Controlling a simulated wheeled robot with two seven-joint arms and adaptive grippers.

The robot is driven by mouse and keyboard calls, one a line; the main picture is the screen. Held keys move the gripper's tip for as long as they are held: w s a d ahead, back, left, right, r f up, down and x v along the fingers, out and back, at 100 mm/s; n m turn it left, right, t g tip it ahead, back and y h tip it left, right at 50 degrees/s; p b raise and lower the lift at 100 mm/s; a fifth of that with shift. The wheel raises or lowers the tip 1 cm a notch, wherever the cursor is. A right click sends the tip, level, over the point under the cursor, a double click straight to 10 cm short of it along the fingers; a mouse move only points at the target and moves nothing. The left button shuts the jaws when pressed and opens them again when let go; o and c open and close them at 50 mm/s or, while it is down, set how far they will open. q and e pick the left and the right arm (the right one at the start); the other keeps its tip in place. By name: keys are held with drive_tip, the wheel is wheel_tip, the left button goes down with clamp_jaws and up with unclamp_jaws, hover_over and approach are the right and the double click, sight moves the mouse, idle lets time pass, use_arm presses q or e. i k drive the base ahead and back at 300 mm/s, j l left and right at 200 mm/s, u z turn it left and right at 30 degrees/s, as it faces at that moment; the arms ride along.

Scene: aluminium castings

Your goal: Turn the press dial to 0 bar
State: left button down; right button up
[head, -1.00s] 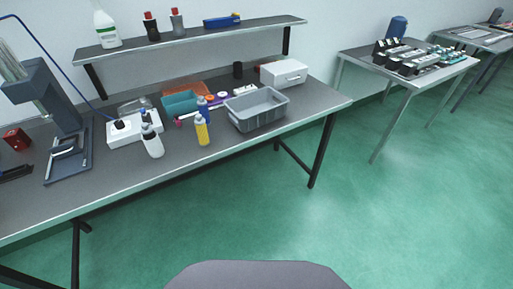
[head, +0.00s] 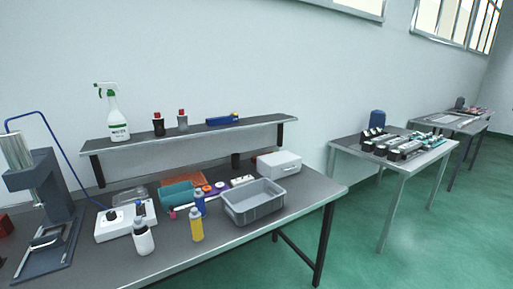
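A dark grey press (head: 48,205) stands at the left end of the workbench, with a metal cylinder (head: 17,150) at its top. A blue hose runs from the cylinder down to a white box (head: 126,222) with a black part on top. I cannot make out a press dial or its reading; the black part on the white box is too small to identify. Neither of my grippers shows in the head view.
The workbench (head: 250,246) holds white (head: 143,238) and yellow (head: 196,225) bottles, a grey bin (head: 254,203), a teal bin (head: 177,195) and a white case (head: 279,164). Another table (head: 440,152) stands right; green floor is clear between.

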sight(111, 216)
drive_tip(key=u, duration=1.2)
